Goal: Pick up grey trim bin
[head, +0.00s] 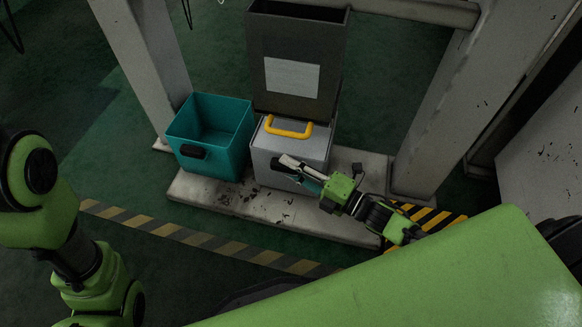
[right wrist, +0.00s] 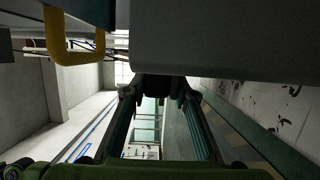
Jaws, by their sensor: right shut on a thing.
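The light grey trim bin (head: 317,148) stands on a pale platform, with a yellow handle (head: 288,131) on top and a dark grip on its front. In the right wrist view its grey wall (right wrist: 220,40) fills the upper right, and the yellow handle (right wrist: 74,50) hangs at the upper left. My right gripper (head: 289,163) is at the bin's front. In the right wrist view its fingers close in on a dark piece (right wrist: 155,86) beside the bin wall, which seems to be the front grip. My left arm shows at the left, but its gripper is out of view.
A teal open bin (head: 240,128) stands just left of the grey bin. A tall dark bin (head: 297,45) with a blank label stands directly behind. Pale posts (head: 146,70) flank the platform (head: 222,199). Striped floor tape (head: 190,237) runs in front.

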